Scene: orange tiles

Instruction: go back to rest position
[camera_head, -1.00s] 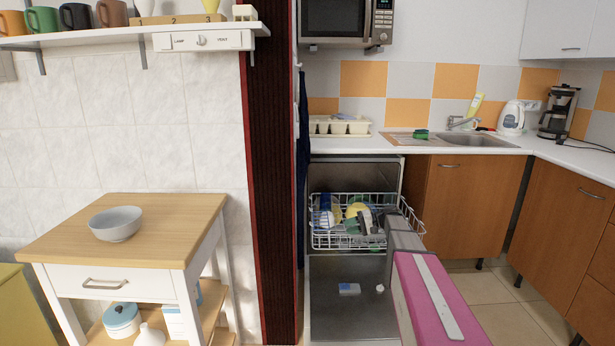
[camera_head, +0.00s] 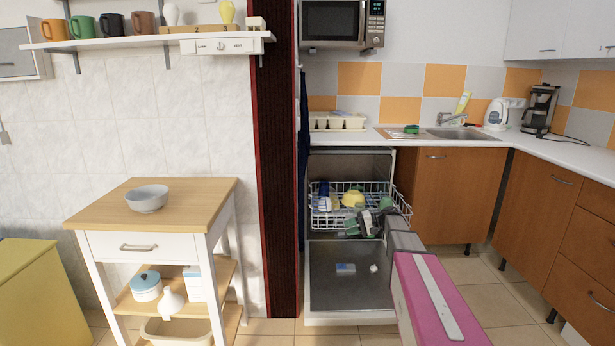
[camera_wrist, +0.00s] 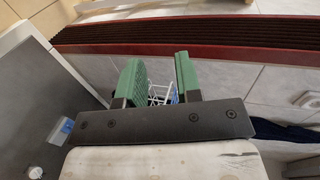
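My gripper (camera_head: 364,226) is at the end of my pink and grey arm, in front of the open dishwasher in the head view. In the wrist view its two green fingers (camera_wrist: 160,78) stand apart with nothing between them. The white rack shows beyond the gap. In the head view the dishwasher rack (camera_head: 316,228) is pulled out and holds dishes, including a yellow one (camera_head: 353,198). My gripper overlaps the rack in the picture; I cannot tell the exact distance between them.
The dishwasher door (camera_head: 350,295) is folded down, with a blue-white packet (camera_head: 345,269) and a small white piece (camera_head: 374,268) on it. A wooden-topped cart (camera_head: 190,205) with a bowl (camera_head: 147,198) stands left. Tiled floor (camera_head: 465,270) shows at right.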

